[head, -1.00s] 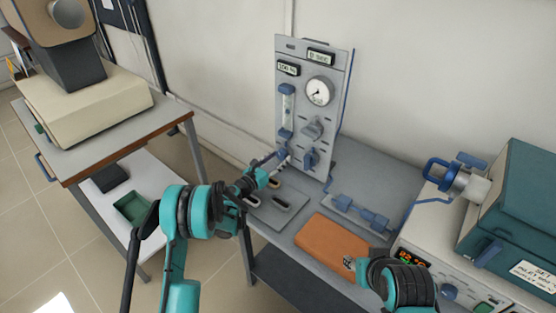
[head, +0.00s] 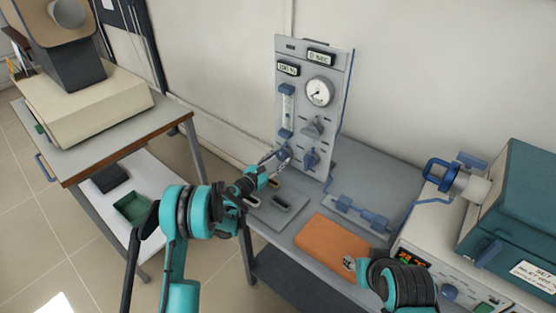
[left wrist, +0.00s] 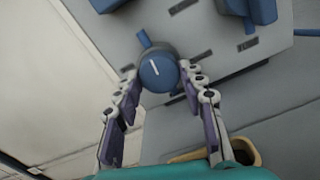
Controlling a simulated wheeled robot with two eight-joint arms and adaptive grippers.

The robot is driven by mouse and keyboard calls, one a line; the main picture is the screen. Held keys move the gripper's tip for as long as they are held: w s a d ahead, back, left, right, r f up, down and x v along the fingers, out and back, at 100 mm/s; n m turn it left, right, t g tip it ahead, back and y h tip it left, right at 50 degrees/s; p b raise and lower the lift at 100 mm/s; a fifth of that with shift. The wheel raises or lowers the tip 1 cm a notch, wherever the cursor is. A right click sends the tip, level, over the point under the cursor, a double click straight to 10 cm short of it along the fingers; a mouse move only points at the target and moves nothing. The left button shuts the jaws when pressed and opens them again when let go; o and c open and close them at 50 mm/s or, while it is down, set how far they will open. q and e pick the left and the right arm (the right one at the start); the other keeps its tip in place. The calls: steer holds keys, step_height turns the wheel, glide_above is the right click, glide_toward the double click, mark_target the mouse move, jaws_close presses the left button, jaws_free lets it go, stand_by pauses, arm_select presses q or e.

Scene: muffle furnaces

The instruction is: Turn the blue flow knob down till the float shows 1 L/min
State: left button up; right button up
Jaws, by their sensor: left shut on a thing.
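The grey gas panel (head: 335,90) stands upright against the wall. Its flow tube (head: 287,108) is a clear vertical column between blue end blocks; the float's reading is too small to tell. The blue flow knob (left wrist: 158,72), round with a white line on its face, sits at the tube's foot. In the left wrist view my left gripper (left wrist: 159,75) has a finger on each side of the knob and is shut on it. The head view shows this gripper (head: 274,163) at the panel's lower left. My right arm is at lower right; its fingers are mostly hidden.
A round gauge (head: 319,92) and two more knobs sit right of the tube. A teal furnace (head: 525,210) stands at the right.

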arm_select(q)
steer(key=m, duration=0.7)
stand_by(0.5)
steer(key=o, duration=1.2)
steer(key=shift+c, duration=0.2)
steer(key=shift+a, duration=0.1)
steer(key=v, duration=1.2)
